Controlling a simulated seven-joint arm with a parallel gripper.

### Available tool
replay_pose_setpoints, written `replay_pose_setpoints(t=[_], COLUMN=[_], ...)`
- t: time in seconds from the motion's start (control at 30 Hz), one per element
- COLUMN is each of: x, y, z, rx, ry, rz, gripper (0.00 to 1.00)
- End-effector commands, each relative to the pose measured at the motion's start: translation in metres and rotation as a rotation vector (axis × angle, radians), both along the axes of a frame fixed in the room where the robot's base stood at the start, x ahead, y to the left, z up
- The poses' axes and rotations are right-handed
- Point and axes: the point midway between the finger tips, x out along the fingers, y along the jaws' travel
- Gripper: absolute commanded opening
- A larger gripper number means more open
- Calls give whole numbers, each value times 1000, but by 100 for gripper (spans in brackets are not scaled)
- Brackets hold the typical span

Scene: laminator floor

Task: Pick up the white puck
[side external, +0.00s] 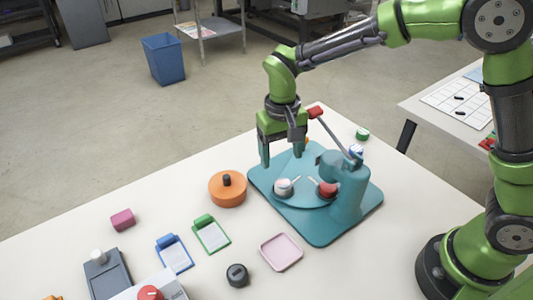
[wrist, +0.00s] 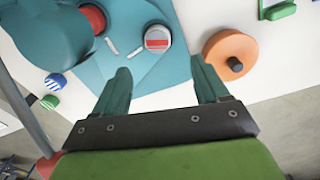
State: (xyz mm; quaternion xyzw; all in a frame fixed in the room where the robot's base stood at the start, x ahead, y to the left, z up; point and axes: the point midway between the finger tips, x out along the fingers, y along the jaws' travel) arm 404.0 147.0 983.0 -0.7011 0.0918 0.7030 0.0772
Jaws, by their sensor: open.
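The white puck (side external: 283,187) sits on the round plate of a teal fixture (side external: 318,236), towards its left side. In the wrist view the white puck (wrist: 157,37) shows a red band across its top and lies just beyond my fingertips. My gripper (side external: 281,157) is open and points down over the back left of the fixture, above and apart from the puck. In the wrist view my gripper (wrist: 162,66) has nothing between its fingers. A red puck (side external: 327,190) sits to the right of the white one, beside the teal column, which partly covers it in the wrist view.
The fixture's column (side external: 349,185) and its red-handled lever (side external: 333,134) stand right of my gripper. An orange round pot (side external: 228,188) with a dark knob is to the left. Clipboards (side external: 211,234), a pink tray (side external: 281,252) and a dark knob-like piece (side external: 237,275) lie nearer the front.

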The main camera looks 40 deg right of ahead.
Motion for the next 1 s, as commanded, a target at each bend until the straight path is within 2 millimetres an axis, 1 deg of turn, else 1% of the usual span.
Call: replay_pose_setpoints(t=[0.03, 0.1, 0.37, 0.53, 0.63, 0.77, 0.97, 1.0], x=[-1, -1, -2, -8, -7, -7, -7, -6], y=[0, 0, -1, -3, -3, -3, -3, -3], z=[-10, -20, -40, -65, -78, -85, -85, -85], rx=[-1, 0, 0, -1, 0, 0, 1, 1], ry=[5, 3, 2, 4, 2, 1, 0, 0], rz=[-1, -1, -1, -1, 0, 0, -1, -1], gripper=[74, 74, 74, 74, 74, 74, 74, 68])
